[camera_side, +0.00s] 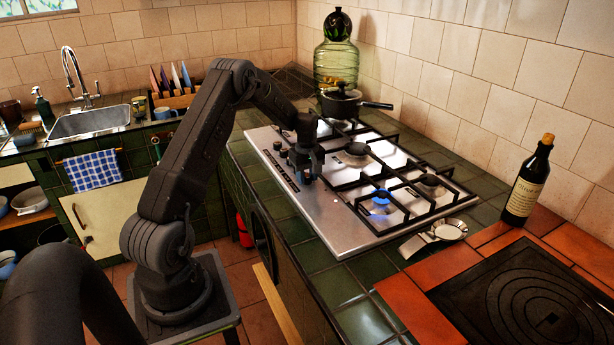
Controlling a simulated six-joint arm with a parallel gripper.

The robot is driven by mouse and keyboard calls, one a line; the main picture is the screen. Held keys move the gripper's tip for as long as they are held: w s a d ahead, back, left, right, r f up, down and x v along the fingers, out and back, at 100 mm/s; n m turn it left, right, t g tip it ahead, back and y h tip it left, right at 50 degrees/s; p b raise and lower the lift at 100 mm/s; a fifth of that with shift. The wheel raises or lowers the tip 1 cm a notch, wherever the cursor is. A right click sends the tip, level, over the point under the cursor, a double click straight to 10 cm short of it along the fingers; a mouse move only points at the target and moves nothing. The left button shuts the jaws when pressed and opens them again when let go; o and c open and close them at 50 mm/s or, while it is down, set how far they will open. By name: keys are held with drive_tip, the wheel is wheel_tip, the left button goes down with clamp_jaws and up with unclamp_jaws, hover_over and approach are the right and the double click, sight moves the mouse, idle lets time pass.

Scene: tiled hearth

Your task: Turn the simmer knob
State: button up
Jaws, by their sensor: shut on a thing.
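The steel gas hob (330,222) is set in the green tiled counter, with a row of dark control knobs along its left edge. Two knobs (279,149) show clear of my gripper. My gripper (305,174) points down at that row and is shut on a knob, mostly hidden by the fingers. I cannot read a label showing which knob is the simmer one. A blue flame (380,197) burns on the front burner.
A dark pot (341,104) with a handle stands on the rear burner, near a green glass jug (336,62). The counter's front corner is clear.

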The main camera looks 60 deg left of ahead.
sight(307, 175)
drive_tip(key=m, duration=0.5)
drive_tip(key=shift+a+m, duration=0.1)
drive_tip(key=shift+m, duration=2.4)
drive_tip(key=shift+w, duration=0.1)
drive_tip(key=o, duration=0.9)
wheel_tip(307, 175, up, 14)
drive_tip(key=shift+f, duration=0.1)
